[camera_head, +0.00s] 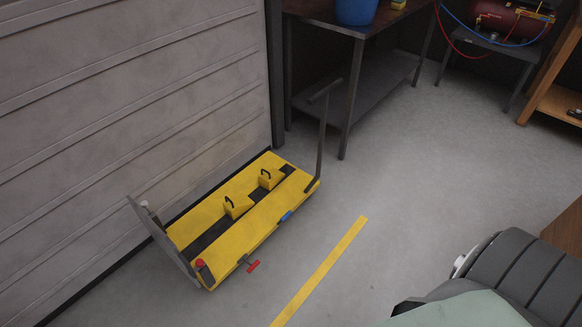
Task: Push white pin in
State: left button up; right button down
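A low yellow motorcycle lift (235,225) stands on the floor beside the left wall. A small whitish knob (144,204) shows near the top of the grey upright plate (163,240) at the lift's near end. It may be the white pin; it is too small to tell how far it sticks out. A red knob (200,263) and a red handle (253,266) are at the near end, and a blue part (286,215) is on the right side. Neither gripper is in view.
A metal table (330,22) with a blue bucket (355,10) stands at the back. A red compressor (510,20) is at the back right. A dark ribbed object (520,275) fills the lower right corner. The floor with the yellow line (320,270) is clear.

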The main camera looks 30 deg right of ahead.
aim_at(144, 205)
jog(key=i+j+u, duration=0.2)
jog(key=i+j, duration=0.4)
jog(key=i, duration=0.15)
